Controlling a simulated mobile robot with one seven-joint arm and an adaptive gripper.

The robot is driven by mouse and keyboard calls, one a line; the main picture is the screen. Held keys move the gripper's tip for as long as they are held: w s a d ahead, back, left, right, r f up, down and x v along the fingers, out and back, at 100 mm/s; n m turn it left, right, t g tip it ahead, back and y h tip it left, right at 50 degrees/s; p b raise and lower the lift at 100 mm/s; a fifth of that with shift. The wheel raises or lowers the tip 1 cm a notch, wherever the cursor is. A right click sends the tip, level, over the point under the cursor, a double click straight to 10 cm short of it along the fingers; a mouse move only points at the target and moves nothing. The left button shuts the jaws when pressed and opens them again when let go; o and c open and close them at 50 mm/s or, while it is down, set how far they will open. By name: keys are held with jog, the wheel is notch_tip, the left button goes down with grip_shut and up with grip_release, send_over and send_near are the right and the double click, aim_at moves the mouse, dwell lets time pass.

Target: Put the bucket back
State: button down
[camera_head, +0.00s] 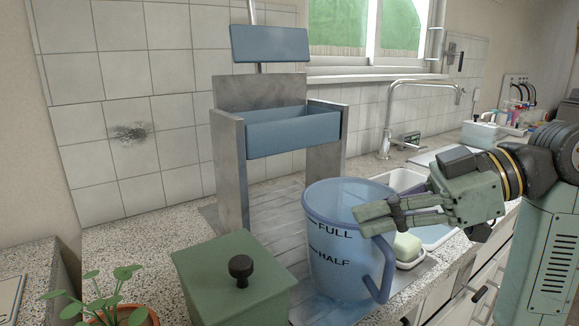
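The bucket (341,248) is a translucent blue pitcher-like vessel with FULL and HALF marks and a handle (386,272) on its right side. It appears upright in front of a grey stand, at the near end of the grooved drainboard. My gripper (366,217) reaches in from the right, its fingers overlapping the bucket's right rim, above the handle. The fingers look close together, but I cannot tell whether they grip the rim or handle, or only lie in front of it. The bucket's underside is not clear.
The grey stand (230,165) holds a blue trough (292,134) below a blue panel (270,43). A green lidded box (230,285) and potted plant (112,290) stand at the near left. A soap bar (406,246), sink and faucet (390,110) are to the right.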

jog(key=w+a, duration=1.1)
jog(key=w, duration=0.5)
jog(key=shift+a+f, duration=0.3)
jog(key=shift+f, duration=0.15)
jog(key=c, duration=1.8)
grip_release()
